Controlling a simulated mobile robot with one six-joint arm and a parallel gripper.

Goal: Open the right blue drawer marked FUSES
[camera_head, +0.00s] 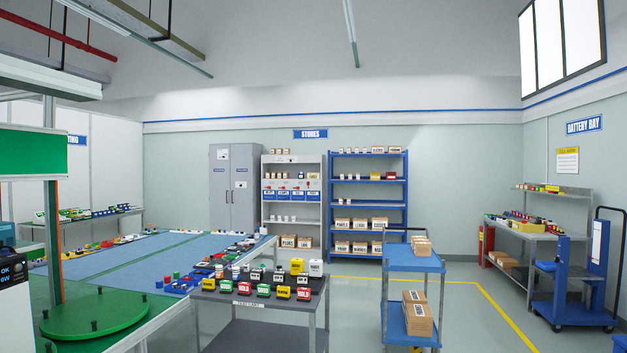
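A row of small blue drawers (291,195) sits on a shelf of the light grey open shelf unit (262,225), under the STORES sign on the back wall. The drawers look closed, but they are small and far away. The right end drawer (313,195) of the row is blue with a pale label. I cannot read any label, so I cannot tell which is marked FUSES. My gripper is not in view.
A grey cart (250,301) with coloured blocks stands in front. A blue trolley (413,262) with cartons stands to its right. Blue mats (140,256) cover a large table at left. Clear floor (470,320) lies right of the trolley. A grey cabinet (233,185) adjoins the shelf.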

